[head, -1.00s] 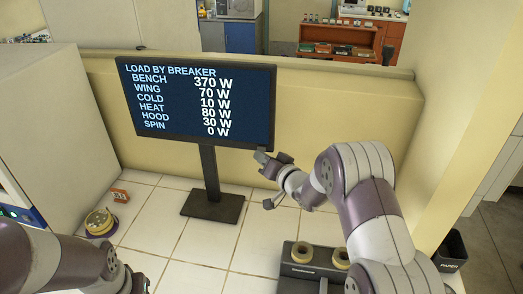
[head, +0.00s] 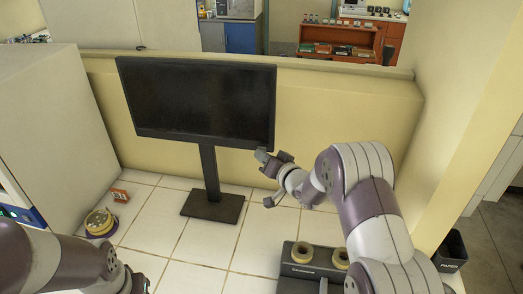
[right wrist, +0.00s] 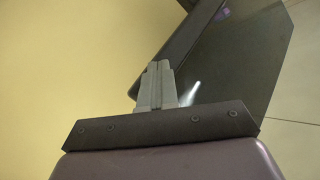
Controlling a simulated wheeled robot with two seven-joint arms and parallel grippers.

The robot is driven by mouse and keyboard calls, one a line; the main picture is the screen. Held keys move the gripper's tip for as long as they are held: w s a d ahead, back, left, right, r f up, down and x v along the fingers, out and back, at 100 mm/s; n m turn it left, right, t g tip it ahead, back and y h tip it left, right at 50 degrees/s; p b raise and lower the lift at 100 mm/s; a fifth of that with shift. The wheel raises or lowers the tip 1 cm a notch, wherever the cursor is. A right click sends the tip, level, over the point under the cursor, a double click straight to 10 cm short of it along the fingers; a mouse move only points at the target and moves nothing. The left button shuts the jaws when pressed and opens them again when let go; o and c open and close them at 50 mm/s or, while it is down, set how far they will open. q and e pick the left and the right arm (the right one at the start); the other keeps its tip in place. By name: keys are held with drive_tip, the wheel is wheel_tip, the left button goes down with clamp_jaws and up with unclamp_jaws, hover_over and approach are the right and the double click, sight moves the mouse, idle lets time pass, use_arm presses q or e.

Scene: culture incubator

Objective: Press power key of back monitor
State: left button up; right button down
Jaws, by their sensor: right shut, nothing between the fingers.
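The back monitor (head: 197,100) stands on a dark stand (head: 212,205) on the white tiled bench, and its screen is black. My right gripper (head: 259,155) is at the monitor's lower right corner, just under the bezel. In the right wrist view the right gripper's fingers (right wrist: 157,82) are together and empty, with their tips close to the monitor's dark edge (right wrist: 180,45). I cannot tell whether they touch it. The power key itself is hidden or too small to see. My left arm comes in at the lower left; its gripper's jaws do not show clearly.
A round yellow-topped item (head: 99,222) and a small orange tag (head: 119,195) are on the bench at left. A dark device with two round cream parts (head: 302,262) sits by my right arm. A low yellow wall (head: 330,110) stands behind the monitor.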

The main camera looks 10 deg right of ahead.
drive_tip(key=shift+s+a, duration=0.3)
drive_tip(key=shift+s, duration=0.4)
drive_tip(key=s, duration=0.1)
drive_tip(key=s+a, duration=0.1)
drive_tip(key=s, duration=0.1)
drive_tip(key=s+a, duration=0.1)
drive_tip(key=shift+s, duration=0.3)
idle(0.5)
